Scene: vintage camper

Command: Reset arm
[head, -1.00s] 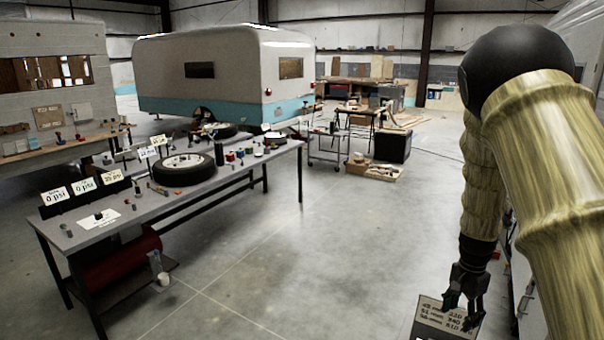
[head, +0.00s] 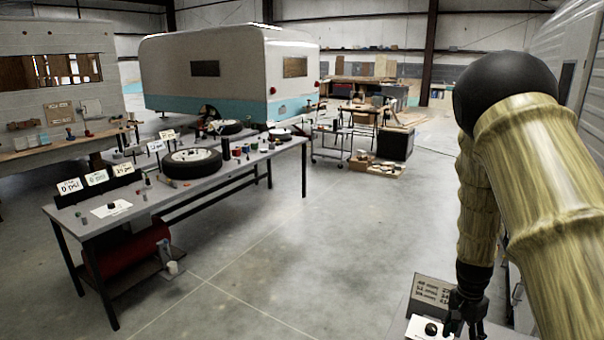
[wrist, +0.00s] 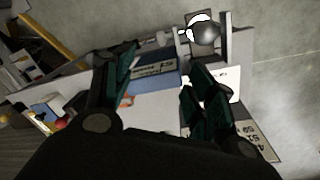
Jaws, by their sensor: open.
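My arm, with tan, wood-like links and a black joint, fills the right side of the head view. My gripper (head: 466,314) hangs downward at the lower right, beside a printed sign (head: 432,291) and a white card (head: 424,328) with a small black knob on it. In the wrist view, my gripper (wrist: 165,85) is open, with its dark green fingers spread apart and nothing held between them. Beyond the fingers lie a blue box with a label (wrist: 155,72) and a pale surface. A dark round knob (wrist: 207,33) shows near the top.
A long grey workbench (head: 236,177) on the left carries a tire (head: 192,163), label cards and small items. A red tank (head: 128,252) sits beneath it. A camper (head: 230,68) stands behind. The concrete floor (head: 300,250) between bench and arm is clear.

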